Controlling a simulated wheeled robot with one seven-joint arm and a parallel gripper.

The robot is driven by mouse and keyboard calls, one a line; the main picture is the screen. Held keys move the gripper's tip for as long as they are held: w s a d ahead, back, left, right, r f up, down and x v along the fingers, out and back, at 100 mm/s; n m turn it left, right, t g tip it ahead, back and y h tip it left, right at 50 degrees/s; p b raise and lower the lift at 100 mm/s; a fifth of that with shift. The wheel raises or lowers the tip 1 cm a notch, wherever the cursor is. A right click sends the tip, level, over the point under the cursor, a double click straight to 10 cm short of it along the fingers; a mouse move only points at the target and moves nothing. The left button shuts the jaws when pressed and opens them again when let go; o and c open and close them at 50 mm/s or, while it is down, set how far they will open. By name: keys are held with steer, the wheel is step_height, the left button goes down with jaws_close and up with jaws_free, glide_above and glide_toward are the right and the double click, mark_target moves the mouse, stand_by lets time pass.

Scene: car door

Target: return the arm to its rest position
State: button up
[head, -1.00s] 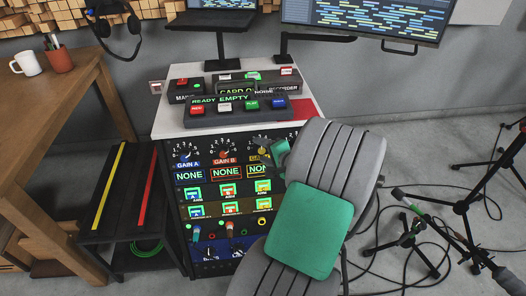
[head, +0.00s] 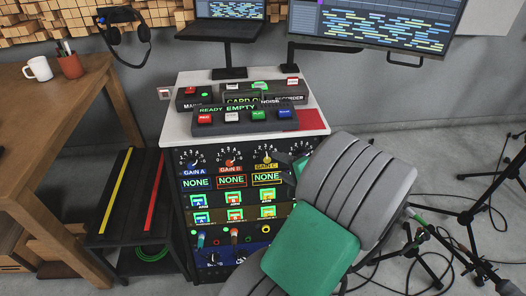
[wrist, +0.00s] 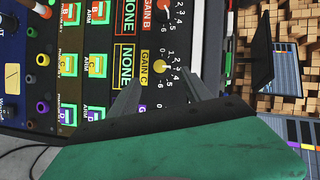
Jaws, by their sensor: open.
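My arm (head: 345,175), grey with a green block, reaches up from the lower right in the head view. My gripper (head: 288,162) shows only in part there, beside the right edge of the control rack (head: 222,215). In the wrist view my gripper (wrist: 160,76) has its two grey fingers spread apart with nothing between them. The yellow GAIN C knob (wrist: 161,66) shows beyond the gap between the fingertips. I cannot tell the exact distance from fingertips to panel. My arm hides the lower right of the rack.
A wooden table (head: 75,100) with a white mug (head: 39,68) stands at the left. A low black shelf (head: 128,200) is beside the rack. A button console (head: 245,117) sits on the rack top. Microphone stands (head: 465,205) and cables occupy the right floor.

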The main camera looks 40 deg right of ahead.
steer(key=w+a+r+n+g+y+p, duration=0.2)
steer(key=w+a+r+n+g+p, duration=0.1)
steer(key=a+r+n+p, duration=0.4)
steer(key=w+a+r+n+g+y+p, duration=0.2)
steer(key=a+r+p, duration=0.15)
steer(key=a, duration=0.45)
steer(key=s+a+r+n+g+h+p, duration=0.1)
steer(key=s+a+r+n+g+p, duration=0.1)
steer(key=s+a+r+n+p, duration=0.2)
steer(key=s+a+r+n+g+h+p, duration=0.1)
steer(key=s+a+r+n+g+p, duration=0.2)
steer(key=a+r+p, duration=0.6)
step_height(320, 180, up, 5)
steer(key=s+a+n, duration=0.1)
steer(key=a+n, duration=0.1)
steer(key=a, duration=0.1)
steer(key=shift+f+n+h, duration=0.2)
steer(key=shift+n+h, duration=0.1)
